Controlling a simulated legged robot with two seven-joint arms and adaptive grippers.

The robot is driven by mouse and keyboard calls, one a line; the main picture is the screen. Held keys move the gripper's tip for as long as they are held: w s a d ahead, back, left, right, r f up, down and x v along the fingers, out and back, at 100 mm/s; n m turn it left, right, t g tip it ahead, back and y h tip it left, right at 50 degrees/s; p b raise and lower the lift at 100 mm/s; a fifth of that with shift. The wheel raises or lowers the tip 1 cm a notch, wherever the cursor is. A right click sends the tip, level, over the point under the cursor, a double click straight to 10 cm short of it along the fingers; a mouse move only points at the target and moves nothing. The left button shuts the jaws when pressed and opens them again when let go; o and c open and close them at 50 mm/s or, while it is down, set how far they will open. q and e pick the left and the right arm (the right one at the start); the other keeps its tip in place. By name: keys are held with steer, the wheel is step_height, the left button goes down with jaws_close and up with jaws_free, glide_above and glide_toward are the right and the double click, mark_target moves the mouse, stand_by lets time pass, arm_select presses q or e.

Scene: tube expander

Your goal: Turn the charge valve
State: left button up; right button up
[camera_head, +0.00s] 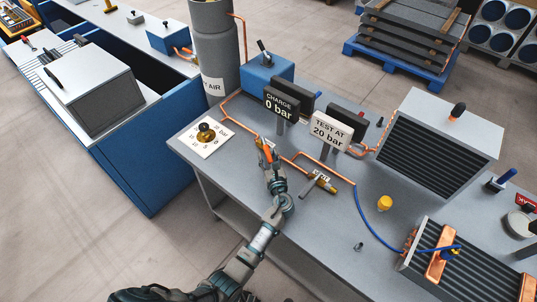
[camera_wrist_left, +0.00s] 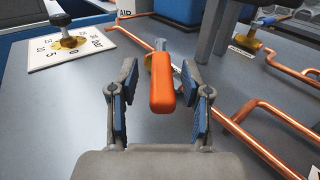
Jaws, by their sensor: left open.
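The valve with the orange lever, which I take as the charge valve, stands on the copper pipe on the grey bench. Its orange handle (camera_head: 267,151) shows just past my left gripper (camera_head: 268,163) in the head view. In the left wrist view the orange handle (camera_wrist_left: 162,85) points toward me, between the two blue-padded fingers of my left gripper (camera_wrist_left: 160,110). The fingers are open, with a gap on each side of the handle. The valve body (camera_wrist_left: 160,60) is partly hidden behind the handle. My right gripper is not in view.
A charge sign (camera_head: 281,103) reads 0 bar; a test sign (camera_head: 330,133) reads 20 bar. A dial plate with a black knob (camera_head: 206,127) lies at left. Copper pipes run around the valve. A brass valve (camera_head: 323,182) sits to the right. A finned unit (camera_head: 440,130) stands farther right.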

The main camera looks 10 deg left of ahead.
arm_select(q)
steer(key=v, duration=1)
steer(key=shift+d, duration=0.4)
steer(key=shift+s+d+f, duration=0.1)
steer(key=shift+s+d, duration=0.05)
steer(key=shift+s, duration=0.2)
